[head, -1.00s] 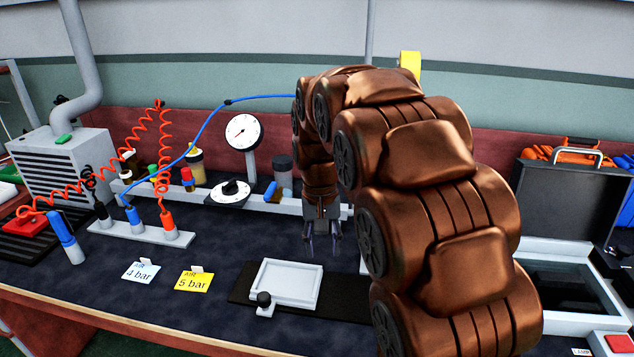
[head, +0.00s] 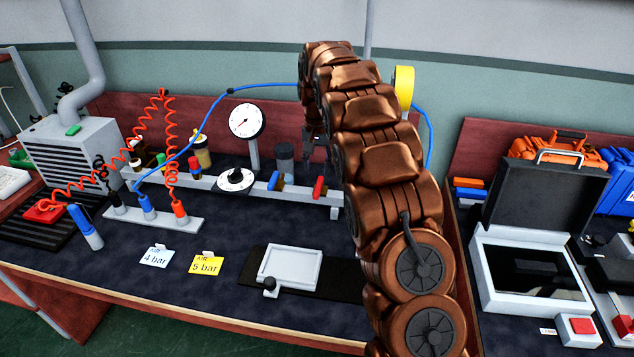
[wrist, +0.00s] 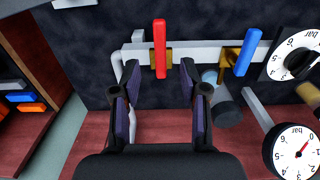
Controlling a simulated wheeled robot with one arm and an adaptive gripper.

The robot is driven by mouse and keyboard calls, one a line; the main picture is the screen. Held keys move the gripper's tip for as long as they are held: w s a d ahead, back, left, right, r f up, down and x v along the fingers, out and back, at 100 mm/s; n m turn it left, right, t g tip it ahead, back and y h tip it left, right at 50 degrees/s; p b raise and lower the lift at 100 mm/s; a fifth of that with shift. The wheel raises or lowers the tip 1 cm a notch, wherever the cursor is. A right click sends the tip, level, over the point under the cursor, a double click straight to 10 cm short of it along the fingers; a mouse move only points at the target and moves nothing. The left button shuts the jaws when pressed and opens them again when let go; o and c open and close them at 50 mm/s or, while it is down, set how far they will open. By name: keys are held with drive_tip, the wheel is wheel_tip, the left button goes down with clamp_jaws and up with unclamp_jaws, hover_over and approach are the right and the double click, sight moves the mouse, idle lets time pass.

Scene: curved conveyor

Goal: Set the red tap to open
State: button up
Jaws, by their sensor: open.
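The red tap (head: 319,187) is on the white rail near its right end, with its lever standing out. In the wrist view the red lever (wrist: 160,40) lies across the rail, on a brass body. My gripper (head: 320,150) is above and behind the red tap in the head view, partly hidden by my arm. In the wrist view my gripper (wrist: 160,78) is open and empty, its fingers spread to either side of the red tap's line. I cannot tell the distance to the lever; no contact shows.
A blue tap (head: 273,181) sits left of the red one on the rail (head: 296,191). A dial knob (head: 235,180), a gauge (head: 246,121) and a dark-capped cylinder (head: 285,158) stand nearby. A blue hose (head: 265,87) arches behind my arm.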

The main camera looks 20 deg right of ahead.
sight(317, 189)
drive_tip(key=shift+f+p, duration=0.95)
drive_tip(key=shift+f, duration=2.95)
drive_tip(key=shift+c, duration=0.3)
clamp_jaws()
